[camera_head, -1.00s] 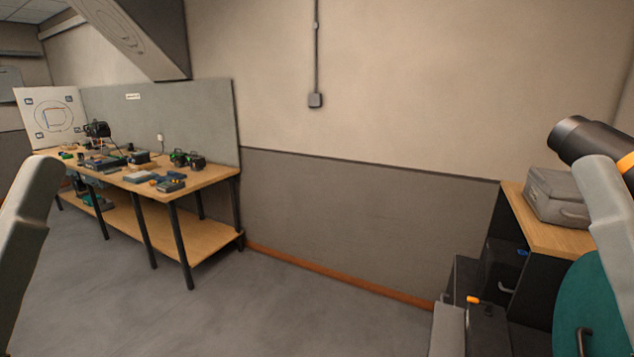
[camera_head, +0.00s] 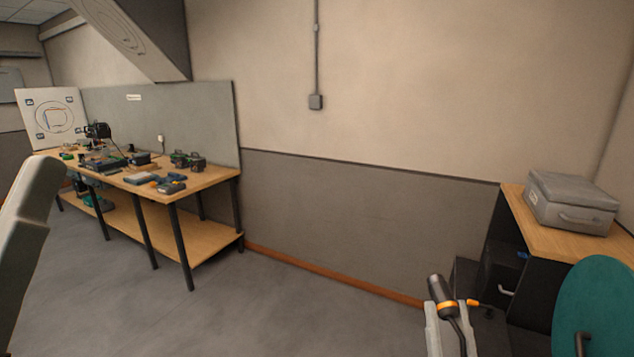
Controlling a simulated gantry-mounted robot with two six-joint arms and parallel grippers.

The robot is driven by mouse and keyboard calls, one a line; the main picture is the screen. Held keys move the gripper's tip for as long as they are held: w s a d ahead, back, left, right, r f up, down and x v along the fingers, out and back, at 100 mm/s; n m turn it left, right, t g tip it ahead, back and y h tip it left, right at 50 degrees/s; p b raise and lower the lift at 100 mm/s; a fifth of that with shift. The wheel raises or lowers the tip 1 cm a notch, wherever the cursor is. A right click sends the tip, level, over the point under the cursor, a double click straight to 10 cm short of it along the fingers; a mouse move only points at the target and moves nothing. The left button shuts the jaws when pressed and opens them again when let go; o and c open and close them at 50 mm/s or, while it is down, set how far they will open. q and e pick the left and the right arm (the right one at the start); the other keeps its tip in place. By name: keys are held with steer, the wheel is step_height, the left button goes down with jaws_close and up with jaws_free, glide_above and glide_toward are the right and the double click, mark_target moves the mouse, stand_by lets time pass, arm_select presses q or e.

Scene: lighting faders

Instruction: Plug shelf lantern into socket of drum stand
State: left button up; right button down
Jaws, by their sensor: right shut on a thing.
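My right gripper (camera_head: 446,318) is low at the right of the head view, shut on a black cylindrical thing with an orange band, which looks like the shelf lantern (camera_head: 437,291). The lantern is tilted, its wide black end pointing up and to the left. A dark cable or stem runs down from it between the grey fingers. I cannot make out the drum stand or its socket for certain. Only a pale grey link of my left arm shows at the left edge; its gripper is not in view.
A grey case (camera_head: 570,203) sits on a wooden-topped cabinet (camera_head: 540,235) at right. A teal round thing (camera_head: 597,300) stands in front of it. Dark boxes with an orange tip (camera_head: 473,302) are beside the gripper. A cluttered workbench (camera_head: 205,180) is far left; the middle floor is clear.

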steer(key=s+f, duration=0.6)
steer(key=f, duration=0.6)
steer(key=s+f, duration=0.5)
steer(key=f, duration=0.7)
steer(key=s+r+p, duration=0.3)
steer(key=r+p, duration=1.2)
steer(key=p, duration=0.2)
steer(key=s+r+p, duration=0.4)
steer(key=r+p, duration=1)
steer(key=p, duration=0.3)
steer(key=shift+d+r, duration=0.4)
steer(key=shift+d, duration=0.05)
steer(key=shift+w, duration=0.1)
